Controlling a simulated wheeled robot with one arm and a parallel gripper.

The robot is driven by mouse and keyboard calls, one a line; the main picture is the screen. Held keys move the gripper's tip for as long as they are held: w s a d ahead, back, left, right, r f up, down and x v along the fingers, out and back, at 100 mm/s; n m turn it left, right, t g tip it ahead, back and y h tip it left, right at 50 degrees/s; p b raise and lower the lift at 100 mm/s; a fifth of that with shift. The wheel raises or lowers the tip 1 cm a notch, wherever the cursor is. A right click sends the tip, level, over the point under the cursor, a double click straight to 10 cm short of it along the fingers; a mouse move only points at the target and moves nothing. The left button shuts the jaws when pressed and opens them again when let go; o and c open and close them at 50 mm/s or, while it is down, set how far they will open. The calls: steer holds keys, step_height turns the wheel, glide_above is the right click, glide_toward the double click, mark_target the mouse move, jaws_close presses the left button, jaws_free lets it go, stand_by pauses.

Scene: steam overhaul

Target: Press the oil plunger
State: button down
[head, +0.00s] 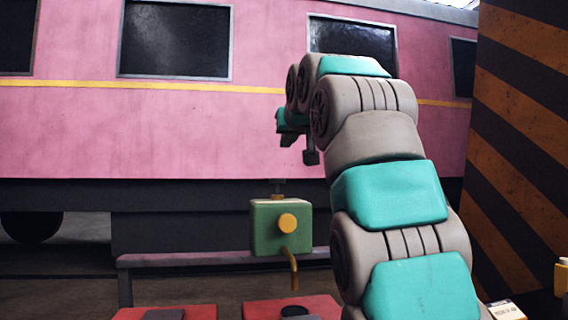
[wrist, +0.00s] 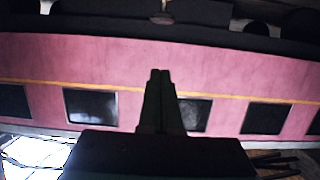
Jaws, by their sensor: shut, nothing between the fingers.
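A green oiler box (head: 265,238) stands on a pinkish rail in the head view. It has a round yellow knob (head: 287,223) on its front face, a small dark cap (head: 278,186) on top and a bent yellow spout (head: 293,265) below. I cannot tell for sure which part is the plunger. My gripper (head: 287,138) is above the box, apart from it, partly hidden by my arm. In the wrist view my gripper's dark fingers (wrist: 160,75) are together with nothing between them. The oiler is not in the wrist view.
A pink railway carriage (head: 150,130) fills the background. A bench rail (head: 190,259) runs under the oiler. Red-topped surfaces (head: 190,311) lie at the front. A black and orange striped pillar (head: 525,140) stands at the right. Space left of the oiler is open.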

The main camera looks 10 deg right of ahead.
steer(key=p, duration=0.3)
glide_above(277, 181)
step_height(277, 181, down, 2)
steer(key=f+b, duration=0.3)
steer(key=shift+s+d+f, duration=0.2)
steer(key=shift+d+f, duration=0.05)
steer(key=shift+f, duration=0.05)
steer(key=shift+f+b, duration=0.45)
steer(key=shift+b, duration=0.2)
